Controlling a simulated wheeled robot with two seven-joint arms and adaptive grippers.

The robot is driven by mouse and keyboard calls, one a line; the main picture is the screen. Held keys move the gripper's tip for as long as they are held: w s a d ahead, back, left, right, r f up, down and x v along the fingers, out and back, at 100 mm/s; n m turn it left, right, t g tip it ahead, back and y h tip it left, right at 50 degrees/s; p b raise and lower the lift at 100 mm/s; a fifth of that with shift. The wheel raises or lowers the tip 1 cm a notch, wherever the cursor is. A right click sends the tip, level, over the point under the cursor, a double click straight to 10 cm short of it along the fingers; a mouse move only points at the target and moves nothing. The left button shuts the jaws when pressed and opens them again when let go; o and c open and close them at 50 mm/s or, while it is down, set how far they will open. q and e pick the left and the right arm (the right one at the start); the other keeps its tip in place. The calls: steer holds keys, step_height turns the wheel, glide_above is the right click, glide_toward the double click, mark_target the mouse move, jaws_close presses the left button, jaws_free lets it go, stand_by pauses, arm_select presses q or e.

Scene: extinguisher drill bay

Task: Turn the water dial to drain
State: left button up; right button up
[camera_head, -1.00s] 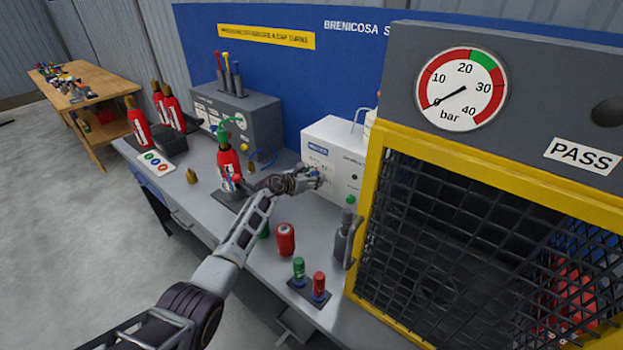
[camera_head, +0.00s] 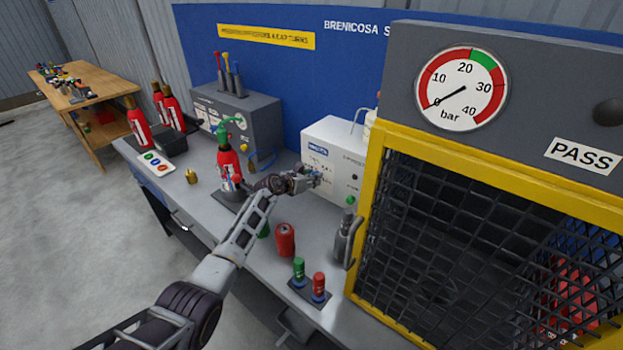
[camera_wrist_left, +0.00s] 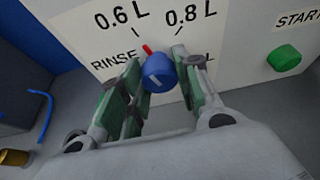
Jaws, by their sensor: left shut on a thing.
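The water dial is a round blue knob (camera_wrist_left: 161,74) with a white line and a red mark at its upper left edge. The dial sits on the front of a white box (camera_head: 336,143). My left gripper (camera_head: 314,178) reaches the box front. In the left wrist view its green-padded fingers stand on both sides of the dial, shut on it. The fingers hide part of the printed labels. My right gripper is not in view.
A green START button (camera_wrist_left: 284,58) is right of the dial. A red extinguisher (camera_head: 228,168) stands left of my forearm. A red cylinder (camera_head: 285,240) and a grey bottle (camera_head: 345,240) stand on the bench below. The yellow-framed cage (camera_head: 372,215) is close on the right.

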arm_select(q)
steer(key=shift+a+f+n, duration=0.1)
steer(key=shift+n, duration=0.2)
steer(key=shift+n+g+h+b, duration=0.7)
steer(key=shift+n+h+b, duration=0.6)
steer(key=shift+n+b, duration=0.65)
steer(key=o, duration=1)
steer(key=shift+a, duration=0.15)
